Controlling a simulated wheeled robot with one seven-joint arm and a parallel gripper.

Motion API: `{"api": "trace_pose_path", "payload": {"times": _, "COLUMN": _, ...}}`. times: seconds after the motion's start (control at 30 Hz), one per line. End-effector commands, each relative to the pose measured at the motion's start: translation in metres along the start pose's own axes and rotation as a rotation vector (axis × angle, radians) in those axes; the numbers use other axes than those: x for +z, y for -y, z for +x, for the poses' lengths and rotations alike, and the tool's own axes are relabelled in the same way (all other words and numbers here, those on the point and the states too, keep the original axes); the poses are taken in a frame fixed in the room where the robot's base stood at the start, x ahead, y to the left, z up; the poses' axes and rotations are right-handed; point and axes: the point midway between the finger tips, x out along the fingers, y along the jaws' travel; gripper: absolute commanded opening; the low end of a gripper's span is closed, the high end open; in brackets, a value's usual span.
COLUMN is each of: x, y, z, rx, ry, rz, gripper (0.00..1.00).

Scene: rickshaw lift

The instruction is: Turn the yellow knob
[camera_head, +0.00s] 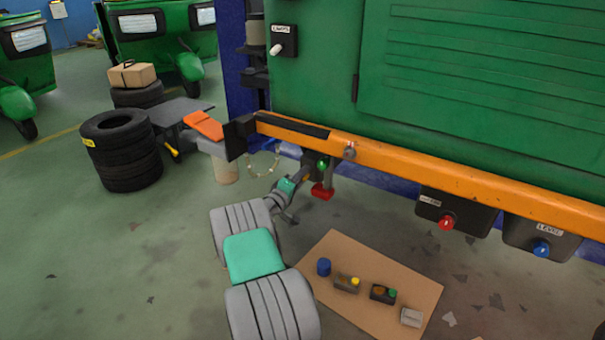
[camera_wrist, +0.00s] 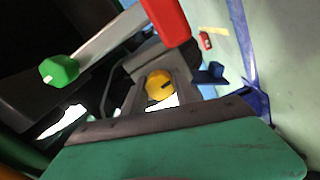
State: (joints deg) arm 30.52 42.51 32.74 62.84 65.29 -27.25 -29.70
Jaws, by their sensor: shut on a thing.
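The yellow knob (camera_wrist: 160,86) is round with a dark mark on its face and sits between the two fingers of my gripper (camera_wrist: 161,90) in the wrist view. My gripper is shut on it, with a finger on each side. In the head view my arm reaches under the orange rail, and my gripper (camera_head: 303,180) is at a dark box beneath it. The knob cannot be made out clearly there.
A green knob (camera_wrist: 58,70) and a red-ended lever (camera_wrist: 167,20) are close by. Red (camera_head: 446,222) and blue (camera_head: 542,249) knobs sit on boxes right of my gripper. The orange rail (camera_head: 430,172) runs above. Cardboard (camera_head: 340,250) with small parts lies on the floor.

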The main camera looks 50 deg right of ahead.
Motion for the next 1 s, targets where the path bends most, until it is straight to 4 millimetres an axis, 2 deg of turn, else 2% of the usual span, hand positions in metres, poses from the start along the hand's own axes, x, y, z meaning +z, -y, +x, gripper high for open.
{"api": "trace_pose_path", "payload": {"times": 0.5, "x": 0.0011, "y": -0.0018, "z": 0.0002, "rx": -0.007, "ry": -0.009, "rz": -0.449, "gripper": 0.0}}
{"api": "trace_pose_path", "payload": {"times": 0.7, "x": 0.001, "y": -0.0013, "z": 0.0002, "rx": -0.008, "ry": -0.013, "rz": -0.555, "gripper": 0.0}}
{"api": "trace_pose_path", "payload": {"times": 1.0, "x": 0.0008, "y": -0.001, "z": 0.0003, "rx": -0.008, "ry": -0.014, "rz": -0.621, "gripper": 0.0}}
